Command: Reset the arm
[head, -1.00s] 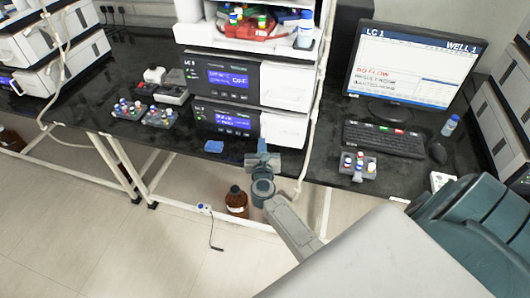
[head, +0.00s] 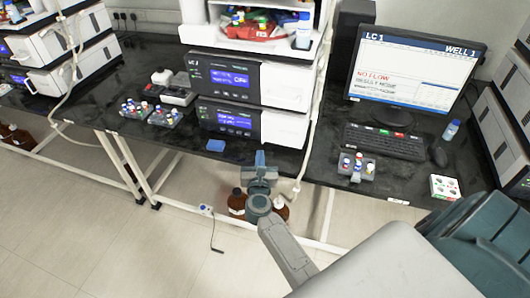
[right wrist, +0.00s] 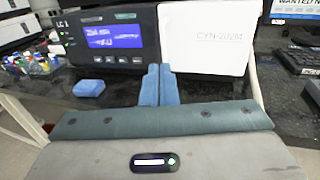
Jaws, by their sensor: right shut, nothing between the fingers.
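My right arm reaches in from the lower right in the head view. Its gripper (head: 260,160) is shut and empty, pointing at the front edge of the black bench (head: 185,195), near the LC unit. In the right wrist view the two blue-grey fingers (right wrist: 159,86) are pressed together with nothing between them. Behind them stands the LC unit (right wrist: 100,45) with its lit blue display and white door. My left gripper is not in view.
A blue block (head: 215,145) lies on the bench left of the gripper. Vial racks (head: 150,112) stand farther left, another (head: 357,166) to the right by the keyboard (head: 384,140). A monitor (head: 410,70) stands behind. Brown bottles (head: 237,202) are below the bench. Open floor lies at lower left.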

